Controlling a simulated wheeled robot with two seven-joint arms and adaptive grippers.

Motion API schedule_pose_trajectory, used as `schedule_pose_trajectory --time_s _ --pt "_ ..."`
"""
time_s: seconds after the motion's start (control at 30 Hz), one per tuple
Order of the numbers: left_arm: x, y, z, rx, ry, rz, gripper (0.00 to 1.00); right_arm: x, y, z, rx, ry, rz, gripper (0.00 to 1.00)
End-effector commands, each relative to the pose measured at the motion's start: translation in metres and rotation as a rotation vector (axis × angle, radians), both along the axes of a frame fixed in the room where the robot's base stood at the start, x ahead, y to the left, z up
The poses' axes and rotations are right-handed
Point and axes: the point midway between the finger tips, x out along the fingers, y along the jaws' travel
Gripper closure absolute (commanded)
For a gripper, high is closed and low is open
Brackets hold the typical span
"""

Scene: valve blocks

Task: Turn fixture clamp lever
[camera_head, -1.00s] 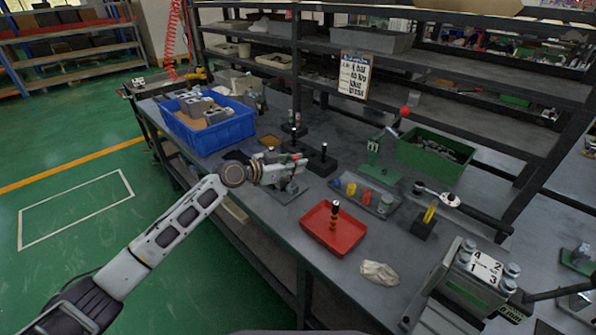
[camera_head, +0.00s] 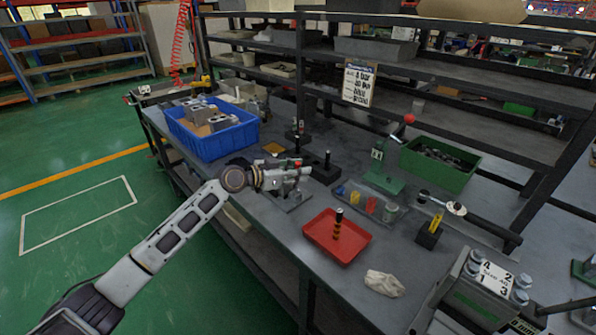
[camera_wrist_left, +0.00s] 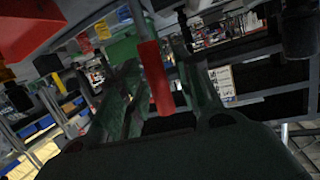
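The fixture (camera_head: 287,199) is a grey block on the bench, mostly hidden by my left gripper (camera_head: 292,176). The clamp lever has a red handle (camera_wrist_left: 153,78), which stands between the two fingers of the left gripper (camera_wrist_left: 160,98) in the left wrist view. The fingers are dark and apart, one on each side of the handle, with gaps showing beside it. In the head view only a small red spot shows near the gripper. My right gripper is not in view.
A blue bin (camera_head: 213,136) with metal blocks stands left of the fixture. Black upright posts (camera_head: 326,172) stand close behind the gripper. A red tray (camera_head: 337,240), a green press (camera_head: 383,178), a green bin (camera_head: 440,160) and a numbered valve block (camera_head: 480,295) lie to the right.

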Motion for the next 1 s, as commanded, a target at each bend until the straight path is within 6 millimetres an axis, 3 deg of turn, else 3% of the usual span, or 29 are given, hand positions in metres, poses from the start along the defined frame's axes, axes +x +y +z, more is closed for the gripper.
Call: schedule_pose_trajectory --time_s 0.53,1.0 --pt "-0.004 0.005 0.003 -0.001 -0.002 0.0 0.62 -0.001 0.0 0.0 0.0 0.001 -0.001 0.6" --pt "-0.03 0.044 0.014 0.0 -0.002 0.001 0.62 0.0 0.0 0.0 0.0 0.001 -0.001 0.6"
